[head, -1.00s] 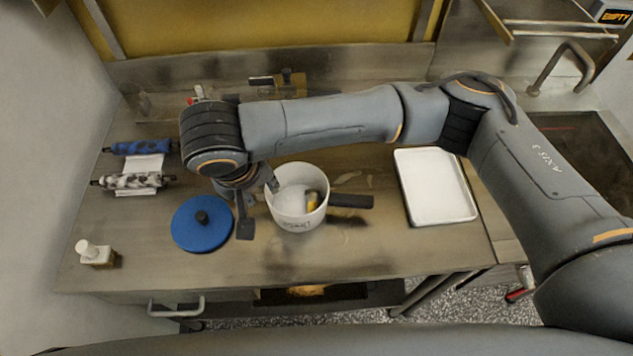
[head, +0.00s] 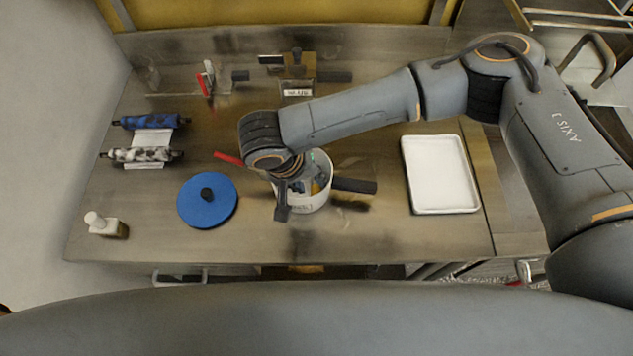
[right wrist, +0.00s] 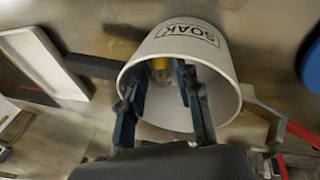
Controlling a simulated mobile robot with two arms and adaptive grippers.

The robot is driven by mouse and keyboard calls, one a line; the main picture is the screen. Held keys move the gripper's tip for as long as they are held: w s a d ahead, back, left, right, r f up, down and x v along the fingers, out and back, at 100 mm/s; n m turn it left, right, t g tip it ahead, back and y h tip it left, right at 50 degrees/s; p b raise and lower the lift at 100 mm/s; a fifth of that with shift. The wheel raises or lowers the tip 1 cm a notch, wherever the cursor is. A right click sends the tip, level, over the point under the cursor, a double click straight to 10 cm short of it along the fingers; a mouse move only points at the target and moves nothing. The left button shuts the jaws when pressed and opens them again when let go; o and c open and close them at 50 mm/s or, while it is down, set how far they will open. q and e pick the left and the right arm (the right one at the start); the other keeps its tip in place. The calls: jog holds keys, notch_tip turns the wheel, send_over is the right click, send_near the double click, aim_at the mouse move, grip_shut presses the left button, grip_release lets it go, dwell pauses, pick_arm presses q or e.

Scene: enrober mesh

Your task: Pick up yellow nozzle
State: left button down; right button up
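The yellow nozzle (right wrist: 160,66) lies inside a white pot (right wrist: 225,75) labelled SOAK, with a clear part beside it. The pot also shows in the head view (head: 322,200), standing on the metal counter with its dark handle to the right. My right gripper (right wrist: 157,82) is open, its two fingers reaching into the pot's mouth on either side of the nozzle. I cannot tell whether they touch it. In the head view the right gripper (head: 308,182) is over and in the pot and hides much of its inside. My left gripper is not in view.
A blue lid (head: 220,205) lies left of the pot, and a white tray (head: 408,180) lies to the right. A small bottle (head: 103,226) stands at the front left.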

aim_at(315, 187)
jog(key=p+x, duration=0.1)
jog(key=x, duration=0.2)
jog(key=shift+w+f, duration=0.2)
jog(key=shift+d+f, duration=0.15)
jog(key=shift+f, duration=0.1)
jog(key=shift+s, duration=0.1)
grip_shut()
